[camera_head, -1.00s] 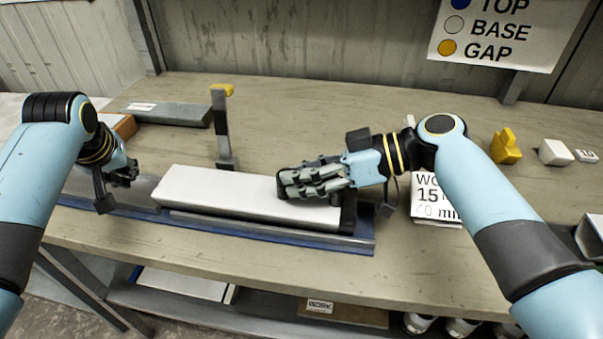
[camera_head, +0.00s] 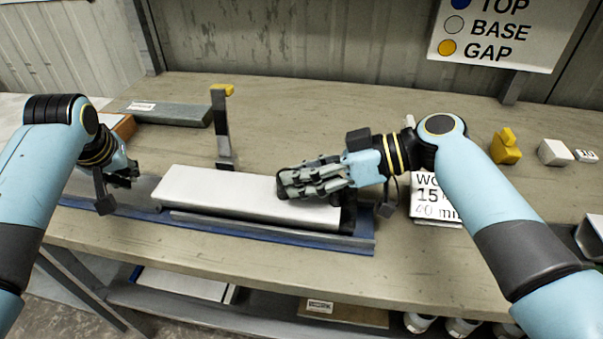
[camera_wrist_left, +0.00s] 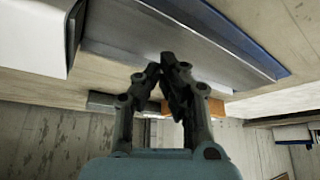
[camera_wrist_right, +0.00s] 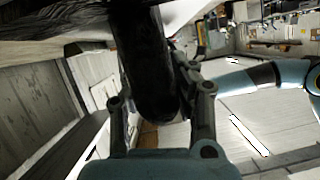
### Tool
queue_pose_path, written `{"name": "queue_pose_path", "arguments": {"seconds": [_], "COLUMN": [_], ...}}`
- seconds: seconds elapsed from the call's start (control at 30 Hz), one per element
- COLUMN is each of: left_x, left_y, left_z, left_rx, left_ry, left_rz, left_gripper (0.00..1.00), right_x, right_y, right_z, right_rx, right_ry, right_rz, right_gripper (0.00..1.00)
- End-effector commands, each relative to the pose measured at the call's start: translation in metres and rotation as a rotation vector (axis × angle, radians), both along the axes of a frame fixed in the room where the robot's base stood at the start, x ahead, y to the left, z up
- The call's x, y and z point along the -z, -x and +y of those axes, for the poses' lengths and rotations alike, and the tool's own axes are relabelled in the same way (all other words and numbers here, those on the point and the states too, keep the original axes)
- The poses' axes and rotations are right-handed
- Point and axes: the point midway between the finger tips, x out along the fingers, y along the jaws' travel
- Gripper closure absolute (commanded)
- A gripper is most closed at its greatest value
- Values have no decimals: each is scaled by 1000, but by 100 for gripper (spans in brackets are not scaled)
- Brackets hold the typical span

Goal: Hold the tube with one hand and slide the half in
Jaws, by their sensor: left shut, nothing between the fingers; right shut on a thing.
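A long pale piece (camera_head: 230,192) lies lengthwise over the grey and blue rail (camera_head: 290,236) in the head view. Its pale end also shows in the left wrist view (camera_wrist_left: 35,40). I cannot tell for sure whether it is the tube or the half. My right gripper (camera_head: 284,184) lies over its right part, shut on a dark rounded piece (camera_wrist_right: 145,60) seen between the fingers in the right wrist view. How that joins the pale piece is hidden. My left gripper (camera_head: 124,178) is shut and empty, above the rail's left end; its fingertips (camera_wrist_left: 165,68) show nothing between them.
A dark upright post with a yellow top (camera_head: 222,130) stands behind the pale piece. A grey bar (camera_head: 170,113) and an orange-brown block (camera_head: 124,127) lie at the back left. A printed card (camera_head: 432,198), yellow block (camera_head: 505,150) and white block (camera_head: 555,152) stand right. The back middle is clear.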

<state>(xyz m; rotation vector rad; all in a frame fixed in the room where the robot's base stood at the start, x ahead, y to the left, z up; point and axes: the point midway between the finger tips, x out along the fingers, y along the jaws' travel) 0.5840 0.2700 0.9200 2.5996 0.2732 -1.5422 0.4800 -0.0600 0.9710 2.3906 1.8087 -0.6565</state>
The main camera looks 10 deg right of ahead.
Motion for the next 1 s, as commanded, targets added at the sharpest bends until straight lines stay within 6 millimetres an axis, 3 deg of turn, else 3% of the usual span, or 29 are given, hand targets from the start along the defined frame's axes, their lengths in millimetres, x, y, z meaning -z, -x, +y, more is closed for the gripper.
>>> {"name": "queue_pose_path", "arguments": {"seconds": [0.47,1.0], "left_x": [1,19], "left_y": [0,-5], "left_z": [0,1], "left_rx": [0,0], "left_ry": [0,0], "left_rz": [0,0], "left_gripper": [100,100], "right_x": [0,0], "right_y": [0,0], "right_z": [0,0], "right_rx": [1,0], "right_ry": [0,0], "right_rz": [0,0], "right_gripper": [100,100]}}
